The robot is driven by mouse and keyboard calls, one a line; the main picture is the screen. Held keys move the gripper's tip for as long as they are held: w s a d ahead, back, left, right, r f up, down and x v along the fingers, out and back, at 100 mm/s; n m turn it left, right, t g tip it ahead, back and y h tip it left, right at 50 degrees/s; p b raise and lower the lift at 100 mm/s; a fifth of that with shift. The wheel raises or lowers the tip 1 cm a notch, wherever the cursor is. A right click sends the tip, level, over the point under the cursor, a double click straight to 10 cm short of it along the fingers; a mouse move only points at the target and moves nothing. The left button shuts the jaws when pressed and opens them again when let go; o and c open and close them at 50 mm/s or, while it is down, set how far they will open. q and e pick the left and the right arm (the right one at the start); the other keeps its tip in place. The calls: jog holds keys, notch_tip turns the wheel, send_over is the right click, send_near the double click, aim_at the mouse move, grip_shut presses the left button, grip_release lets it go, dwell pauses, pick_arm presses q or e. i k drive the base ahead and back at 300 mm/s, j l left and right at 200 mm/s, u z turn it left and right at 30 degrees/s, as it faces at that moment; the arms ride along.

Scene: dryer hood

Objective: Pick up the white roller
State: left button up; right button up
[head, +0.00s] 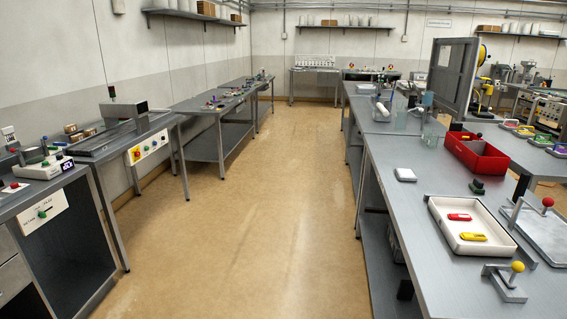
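A white, roughly cylindrical object (382,109), which looks like the white roller, lies toward the far part of the long right-hand bench (385,150). It is small at this distance, so its details are hard to make out. Neither of my grippers shows in the head view.
An open floor aisle (250,200) runs between the left benches (225,105) and the right bench. On the right bench stand a clear beaker (431,132), a red bin (476,154), a white tray (468,241) with red and yellow pieces, and a yellow-knobbed lever (517,267).

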aim_at(384, 111)
jog(key=i+u, duration=0.1)
jog(key=i, duration=3.4)
jog(key=i+z, duration=0.15)
jog(key=i, duration=0.95)
jog(key=j, duration=0.1)
